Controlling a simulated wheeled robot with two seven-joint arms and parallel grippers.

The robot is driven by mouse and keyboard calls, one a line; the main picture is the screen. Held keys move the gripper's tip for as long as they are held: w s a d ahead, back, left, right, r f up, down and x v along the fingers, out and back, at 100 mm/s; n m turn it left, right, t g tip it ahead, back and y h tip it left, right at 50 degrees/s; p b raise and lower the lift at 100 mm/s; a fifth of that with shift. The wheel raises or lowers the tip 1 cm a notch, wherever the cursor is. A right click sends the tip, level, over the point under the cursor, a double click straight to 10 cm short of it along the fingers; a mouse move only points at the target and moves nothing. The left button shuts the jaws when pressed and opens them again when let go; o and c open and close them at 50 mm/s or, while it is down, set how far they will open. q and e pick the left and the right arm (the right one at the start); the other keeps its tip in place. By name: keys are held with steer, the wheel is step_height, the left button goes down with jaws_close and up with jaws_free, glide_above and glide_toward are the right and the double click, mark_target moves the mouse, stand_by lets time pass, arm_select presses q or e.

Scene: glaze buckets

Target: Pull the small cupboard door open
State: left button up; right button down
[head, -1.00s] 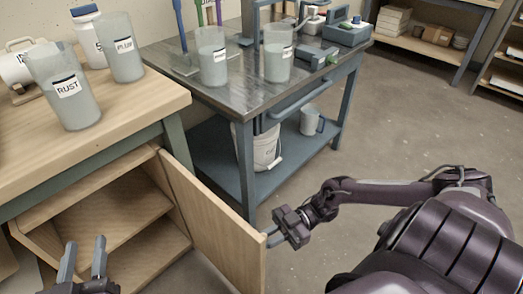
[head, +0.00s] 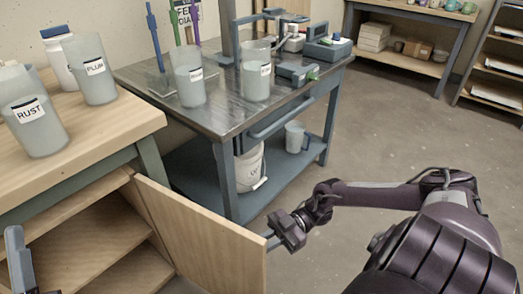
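The small wooden cupboard door (head: 205,235) stands swung well out from its cupboard (head: 85,245), under the wooden bench at the left. The shelves inside are in plain sight. My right gripper (head: 269,239) is at the door's free outer edge, with a finger reaching to or just behind it. The door hides part of the fingers, so I cannot tell whether they grip it or only touch it. My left gripper (head: 20,260) is at the lower left in front of the cupboard opening. One finger shows clearly, and nothing is seen held.
Cups labelled RUST (head: 35,125) and PLUM (head: 90,70) stand on the wooden bench (head: 130,120). A metal-topped table (head: 225,112) with more cups stands behind the door; a white bucket (head: 247,168) is on its lower shelf. Open floor (head: 400,140) lies to the right.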

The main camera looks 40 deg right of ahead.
steer(key=shift+w, duration=0.1)
steer(key=c, duration=1.8)
jaws_free()
arm_select(q)
steer(key=shift+w, duration=0.1)
arm_select(e)
steer(key=shift+a, duration=0.1)
arm_select(q)
steer(key=shift+f, duration=0.1)
